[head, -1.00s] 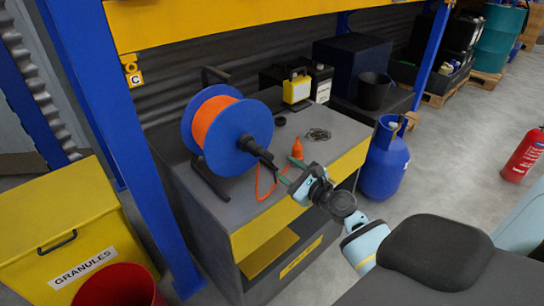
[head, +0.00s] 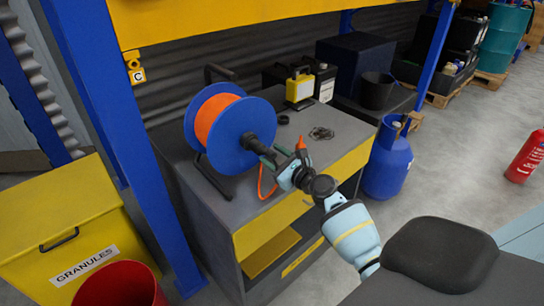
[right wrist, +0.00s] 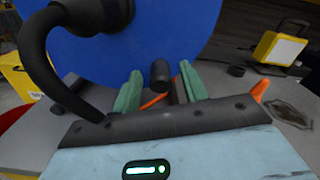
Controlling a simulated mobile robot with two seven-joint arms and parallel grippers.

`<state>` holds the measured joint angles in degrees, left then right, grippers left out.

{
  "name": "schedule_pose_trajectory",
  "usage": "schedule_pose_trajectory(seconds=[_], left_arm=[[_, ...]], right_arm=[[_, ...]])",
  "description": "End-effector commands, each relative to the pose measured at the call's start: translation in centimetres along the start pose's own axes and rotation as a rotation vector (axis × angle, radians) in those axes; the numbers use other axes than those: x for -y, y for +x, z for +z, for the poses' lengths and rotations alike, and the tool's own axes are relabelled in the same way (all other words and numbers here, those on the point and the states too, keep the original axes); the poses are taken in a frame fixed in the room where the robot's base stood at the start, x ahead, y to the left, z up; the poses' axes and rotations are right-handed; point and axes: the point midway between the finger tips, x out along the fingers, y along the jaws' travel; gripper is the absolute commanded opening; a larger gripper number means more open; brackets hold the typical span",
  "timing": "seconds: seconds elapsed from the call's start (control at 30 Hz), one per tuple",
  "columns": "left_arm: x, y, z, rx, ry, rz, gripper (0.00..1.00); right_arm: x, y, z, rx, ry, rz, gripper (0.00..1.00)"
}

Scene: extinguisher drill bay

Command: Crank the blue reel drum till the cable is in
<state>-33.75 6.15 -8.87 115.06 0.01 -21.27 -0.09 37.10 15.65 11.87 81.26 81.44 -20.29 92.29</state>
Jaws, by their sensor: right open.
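The blue reel drum (head: 243,123) stands on a black frame on the grey bench, with orange cable (head: 211,113) wound on it. A loose orange length (head: 262,184) hangs down onto the bench top. The black crank handle (head: 258,146) sticks out from the drum's hub. My right gripper (head: 270,157) is at the handle, partly hiding it. In the right wrist view the green fingers are apart and the handle's end (right wrist: 160,73) shows between them, with gaps on both sides. The drum (right wrist: 125,45) fills the top there. My left gripper is not in view.
An orange cone-shaped piece (head: 301,144) stands just beyond my right gripper. A blue gas cylinder (head: 387,165) stands on the floor to the right.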

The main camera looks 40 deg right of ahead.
Motion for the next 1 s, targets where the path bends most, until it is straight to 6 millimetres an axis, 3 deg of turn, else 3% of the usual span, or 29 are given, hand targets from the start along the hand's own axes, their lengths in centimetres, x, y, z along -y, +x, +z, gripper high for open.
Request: schedule_pose_trajectory(seconds=[0.37, 0.7, 1.0], left_arm=[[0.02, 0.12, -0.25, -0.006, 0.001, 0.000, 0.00], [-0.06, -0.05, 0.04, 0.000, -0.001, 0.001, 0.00], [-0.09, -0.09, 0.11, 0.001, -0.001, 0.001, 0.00]], right_arm=[[0.02, 0.60, 0.05, 0.000, -0.001, 0.000, 0.44], [0.02, 0.58, 0.04, 0.000, -0.001, 0.000, 0.02], [-0.02, 0.65, 0.00, 0.000, 0.005, 0.000, 0.00]])
